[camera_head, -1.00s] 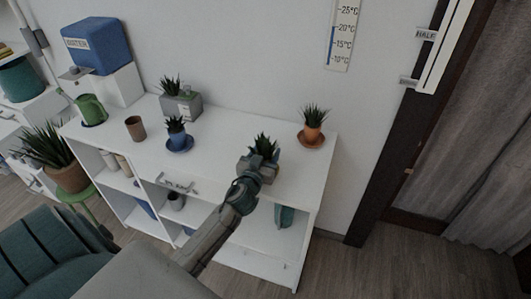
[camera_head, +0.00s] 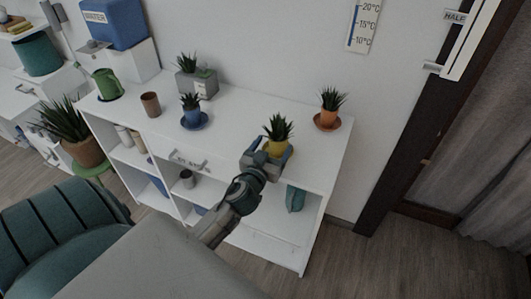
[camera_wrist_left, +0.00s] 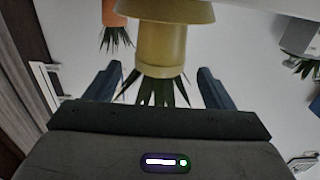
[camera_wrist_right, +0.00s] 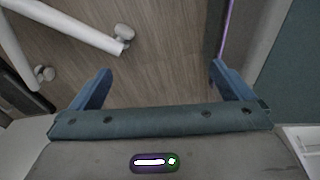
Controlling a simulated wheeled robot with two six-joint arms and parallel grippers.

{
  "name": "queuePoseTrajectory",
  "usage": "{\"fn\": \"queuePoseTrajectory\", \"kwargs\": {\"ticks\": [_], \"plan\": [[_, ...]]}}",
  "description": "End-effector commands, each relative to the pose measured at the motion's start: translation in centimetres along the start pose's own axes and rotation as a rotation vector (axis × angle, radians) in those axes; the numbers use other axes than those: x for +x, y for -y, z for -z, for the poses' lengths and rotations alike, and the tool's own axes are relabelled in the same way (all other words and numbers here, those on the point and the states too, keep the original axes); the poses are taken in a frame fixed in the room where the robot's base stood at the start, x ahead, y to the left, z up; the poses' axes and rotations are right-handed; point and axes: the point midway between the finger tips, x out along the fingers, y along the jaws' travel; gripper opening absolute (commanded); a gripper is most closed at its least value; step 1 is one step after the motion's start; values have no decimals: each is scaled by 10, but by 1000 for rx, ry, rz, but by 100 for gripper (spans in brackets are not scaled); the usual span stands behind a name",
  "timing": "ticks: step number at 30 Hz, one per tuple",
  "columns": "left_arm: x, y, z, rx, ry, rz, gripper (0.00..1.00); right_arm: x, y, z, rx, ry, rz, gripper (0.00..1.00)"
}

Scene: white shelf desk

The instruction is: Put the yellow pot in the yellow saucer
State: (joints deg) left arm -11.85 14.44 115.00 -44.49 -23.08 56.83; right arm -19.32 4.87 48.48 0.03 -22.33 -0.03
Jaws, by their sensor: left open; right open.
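The yellow pot (camera_head: 277,147) with a spiky green plant stands upright near the front right of the white shelf top. In the left wrist view, upside down, the pot (camera_wrist_left: 160,50) meets the wider yellow saucer (camera_wrist_left: 168,12) at its base and appears to stand in it. My left gripper (camera_head: 268,152) is open at the front of the pot. Its fingers are on either side of the pot in the left wrist view, with gaps showing. My arm hides part of the saucer in the head view. My right gripper (camera_wrist_right: 160,80) is open and empty over the wooden floor.
An orange pot (camera_head: 329,114) on its saucer stands behind right. The shelf top (camera_head: 240,120) between is clear.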

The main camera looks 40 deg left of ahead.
Motion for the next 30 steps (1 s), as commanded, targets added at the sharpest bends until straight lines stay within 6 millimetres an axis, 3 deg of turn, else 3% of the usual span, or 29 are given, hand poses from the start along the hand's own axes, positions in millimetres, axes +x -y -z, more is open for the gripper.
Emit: {"fn": "queuePoseTrajectory", "kwargs": {"ticks": [6,12,25,30], "plan": [[-36,0,-3,0,0,0,76,-8,2,28,-3,-6,1,100],[-52,0,-1,0,1,1,76,-15,3,42,-4,-9,2,100],[-55,1,-1,0,8,8,76,-17,3,44,-4,-8,2,100],[-75,14,-20,16,144,94,76,-17,3,44,-4,-9,2,100]]}}
